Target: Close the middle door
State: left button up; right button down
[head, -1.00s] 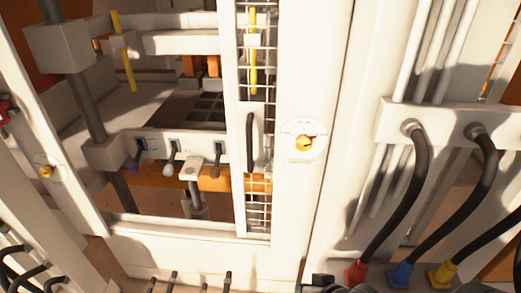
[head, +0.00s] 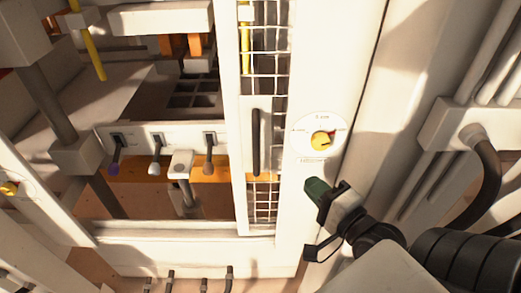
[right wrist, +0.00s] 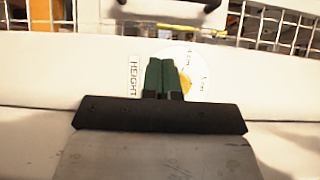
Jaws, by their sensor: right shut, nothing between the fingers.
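The middle door (head: 262,120) is a narrow mesh panel in a white frame with a dark vertical handle (head: 255,142). It stands at the right side of the machine's opening, and the space to its left is open. My right gripper (head: 312,187) has green fingertips and is shut and empty. It is in front of the white post, right of the door and just below the yellow dial. In the right wrist view the gripper (right wrist: 161,75) overlaps the dial; contact cannot be told. The handle also shows at the top there (right wrist: 165,4). My left gripper is out of view.
A round dial with a yellow knob (head: 322,141) sits on the white post (head: 318,60). Inside the opening is a panel with several levers (head: 157,150). Pipes and a dark hose (head: 485,170) are at the right.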

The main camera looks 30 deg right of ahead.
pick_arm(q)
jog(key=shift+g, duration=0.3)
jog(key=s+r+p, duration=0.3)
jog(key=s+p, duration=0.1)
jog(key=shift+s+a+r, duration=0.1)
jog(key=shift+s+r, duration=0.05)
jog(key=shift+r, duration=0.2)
pick_arm(e)
jog(key=w+a, duration=0.3)
jog(key=w, duration=0.8)
jog(key=shift+w, duration=0.15)
jog(key=shift+a, duration=0.1)
